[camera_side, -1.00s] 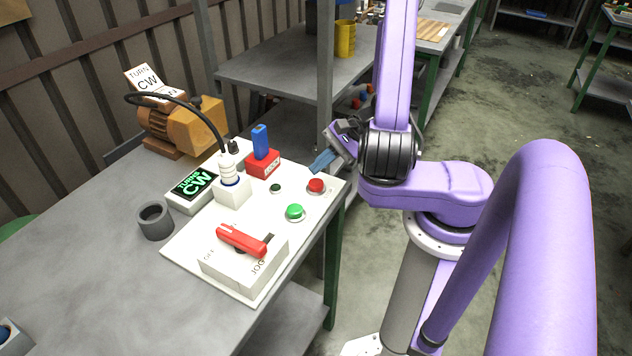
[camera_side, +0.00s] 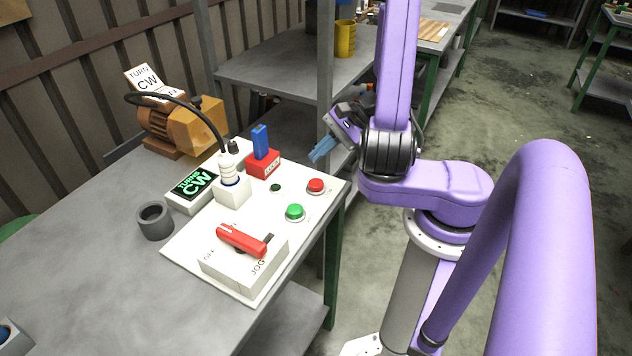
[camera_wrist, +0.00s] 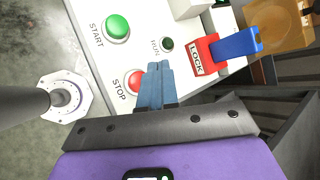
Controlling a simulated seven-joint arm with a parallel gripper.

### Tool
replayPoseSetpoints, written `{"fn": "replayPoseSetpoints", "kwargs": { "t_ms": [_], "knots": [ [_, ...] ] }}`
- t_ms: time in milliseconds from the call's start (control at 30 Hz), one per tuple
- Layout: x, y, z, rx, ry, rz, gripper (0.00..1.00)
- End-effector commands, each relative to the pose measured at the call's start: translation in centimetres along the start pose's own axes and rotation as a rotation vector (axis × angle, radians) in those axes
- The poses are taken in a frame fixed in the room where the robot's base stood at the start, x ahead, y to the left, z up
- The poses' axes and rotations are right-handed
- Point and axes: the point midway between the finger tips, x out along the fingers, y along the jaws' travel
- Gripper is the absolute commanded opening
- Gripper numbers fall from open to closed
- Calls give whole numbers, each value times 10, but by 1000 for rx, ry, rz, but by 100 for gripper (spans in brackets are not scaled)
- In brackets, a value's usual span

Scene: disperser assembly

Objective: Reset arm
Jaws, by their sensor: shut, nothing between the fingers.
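My gripper (camera_side: 322,149) is above the back right edge of the white control panel (camera_side: 190,252), apart from it. Its blue fingers are together and empty; they also show in the wrist view (camera_wrist: 157,72), beside the red STOP button (camera_wrist: 134,80). On the panel are the red button (camera_side: 316,185), the green START button (camera_side: 295,211), a small dark RUN light (camera_side: 275,187), and a red LOCK block (camera_side: 263,168) with a blue upright piece (camera_side: 260,140). A red lever (camera_side: 241,239) lies on the white JOG box (camera_side: 243,271).
A corded plug (camera_side: 229,170) stands in a white socket. An orange motor (camera_side: 195,125) with a "TURN CW" sign sits at the back. A dark ring (camera_side: 155,221) is on the grey table (camera_side: 90,270). A shelf post (camera_side: 324,70) stands behind my gripper.

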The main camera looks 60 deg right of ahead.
Motion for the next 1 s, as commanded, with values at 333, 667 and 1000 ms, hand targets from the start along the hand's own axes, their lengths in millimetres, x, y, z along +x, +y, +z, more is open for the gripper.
{"fn": "replayPoseSetpoints", "kwargs": {
  "t_ms": [333,667,1000],
  "knots": [
    [6,-8,9,-79,-37,58,0],
    [21,-21,40,-349,-156,254,0],
    [26,-21,70,-639,-265,447,0]
  ]
}}
